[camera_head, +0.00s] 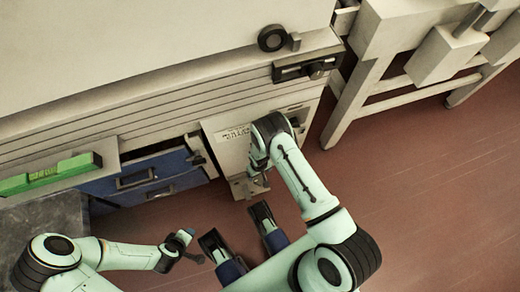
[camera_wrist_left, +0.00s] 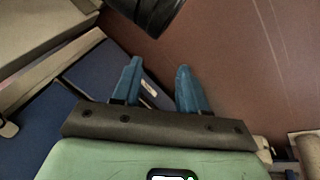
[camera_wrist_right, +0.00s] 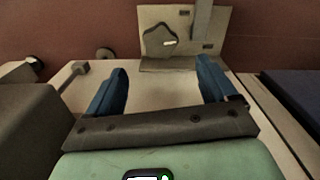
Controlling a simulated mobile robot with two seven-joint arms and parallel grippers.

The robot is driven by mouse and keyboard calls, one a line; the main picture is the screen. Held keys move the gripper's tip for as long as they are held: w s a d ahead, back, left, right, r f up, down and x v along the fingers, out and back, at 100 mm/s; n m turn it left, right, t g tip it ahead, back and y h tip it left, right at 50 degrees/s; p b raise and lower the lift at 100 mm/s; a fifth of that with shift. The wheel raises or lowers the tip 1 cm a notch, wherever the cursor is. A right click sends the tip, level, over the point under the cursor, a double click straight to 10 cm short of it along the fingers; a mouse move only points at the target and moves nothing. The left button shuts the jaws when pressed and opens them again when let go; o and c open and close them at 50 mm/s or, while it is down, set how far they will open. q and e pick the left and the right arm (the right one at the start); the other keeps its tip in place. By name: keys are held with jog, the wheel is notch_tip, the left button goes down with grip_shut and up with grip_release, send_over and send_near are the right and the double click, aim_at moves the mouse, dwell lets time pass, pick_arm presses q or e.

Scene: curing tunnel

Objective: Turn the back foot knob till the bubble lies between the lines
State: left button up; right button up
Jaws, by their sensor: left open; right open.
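A green spirit level (camera_head: 48,174) sits on a ledge at the left of the head view; its bubble is too small to place against the lines. A dark grey lobed knob (camera_wrist_right: 160,37) shows on a pale plate (camera_wrist_right: 185,55) in the right wrist view, beyond my right fingertips and apart from them. My right gripper (camera_wrist_right: 162,85) is open and empty; in the head view my arm largely hides it beside the lower bracket (camera_head: 240,187). My left gripper (camera_head: 194,245) is open and empty, low at the left; it also shows in the left wrist view (camera_wrist_left: 157,82).
The large cream machine (camera_head: 150,40) fills the upper left. Blue drawers (camera_head: 150,172) lie under its edge. A pale panel with printed text (camera_head: 230,135) is beside my right arm. A pale stand (camera_head: 370,65) is at the upper right. Red floor (camera_head: 430,170) is clear at the right.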

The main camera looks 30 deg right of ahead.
pick_arm(q)
jog(key=shift+s+d+r+g+p, duration=0.2)
jog(key=shift+s+d+r, duration=0.1)
jog(key=shift+s, duration=0.35)
jog(key=shift+s+d+r+g+p, duration=0.2)
jog(key=shift+s+d+r, duration=0.1)
jog(key=shift+s, duration=0.3)
pick_arm(e)
notch_tip(320, 180, up, 4)
